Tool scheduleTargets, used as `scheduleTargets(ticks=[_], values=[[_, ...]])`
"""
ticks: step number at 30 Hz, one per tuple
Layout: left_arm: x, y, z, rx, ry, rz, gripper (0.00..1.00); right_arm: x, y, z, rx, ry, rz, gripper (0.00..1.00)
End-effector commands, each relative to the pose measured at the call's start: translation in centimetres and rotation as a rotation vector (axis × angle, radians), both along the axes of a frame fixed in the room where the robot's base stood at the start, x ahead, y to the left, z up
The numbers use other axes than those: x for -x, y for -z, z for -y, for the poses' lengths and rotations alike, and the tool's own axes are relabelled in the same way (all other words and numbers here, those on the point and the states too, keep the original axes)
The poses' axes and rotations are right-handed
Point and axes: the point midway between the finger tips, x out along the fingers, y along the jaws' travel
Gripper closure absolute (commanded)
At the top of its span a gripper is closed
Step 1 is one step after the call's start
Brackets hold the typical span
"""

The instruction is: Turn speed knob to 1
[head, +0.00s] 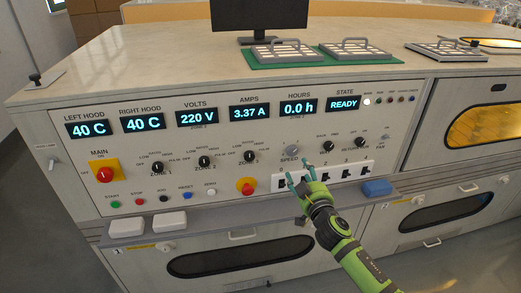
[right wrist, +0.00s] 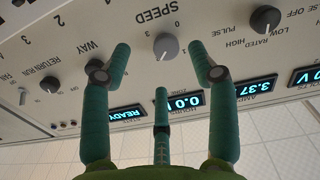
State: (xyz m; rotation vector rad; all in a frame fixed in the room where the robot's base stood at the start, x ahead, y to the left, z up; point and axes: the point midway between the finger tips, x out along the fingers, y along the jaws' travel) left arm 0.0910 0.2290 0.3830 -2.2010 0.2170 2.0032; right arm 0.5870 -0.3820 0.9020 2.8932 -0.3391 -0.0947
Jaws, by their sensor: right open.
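The speed knob (head: 292,151) is a small grey knob on the control panel, above the row of switches. In the right wrist view the knob (right wrist: 166,46) shows close up beside the word SPEED, with small numbers around it; I cannot read its setting surely. My right gripper (head: 300,174) is in front of the panel, just below the knob in the head view. Its green fingers are spread and empty. In the right wrist view two fingers stand on either side of the knob and a third below it, seemingly without touching. My left gripper is not in view.
Black zone knobs (head: 250,156) and lit displays (head: 299,107) surround the knob.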

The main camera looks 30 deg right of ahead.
Motion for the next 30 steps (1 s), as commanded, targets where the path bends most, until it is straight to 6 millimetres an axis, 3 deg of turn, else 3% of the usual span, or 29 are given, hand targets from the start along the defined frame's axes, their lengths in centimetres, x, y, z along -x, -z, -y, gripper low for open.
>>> scheduleTargets(ticks=[4,18,30], values=[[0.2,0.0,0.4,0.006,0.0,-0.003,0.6,-0.6,-1.8,0.2,0.005,0.0,0.037,0.4],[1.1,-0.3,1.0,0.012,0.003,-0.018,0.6,-6.3,-1.7,1.5,0.003,-0.002,0.035,0.4],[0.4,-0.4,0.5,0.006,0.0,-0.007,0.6,-7.0,-1.6,1.6,0.004,-0.002,0.034,0.4]])
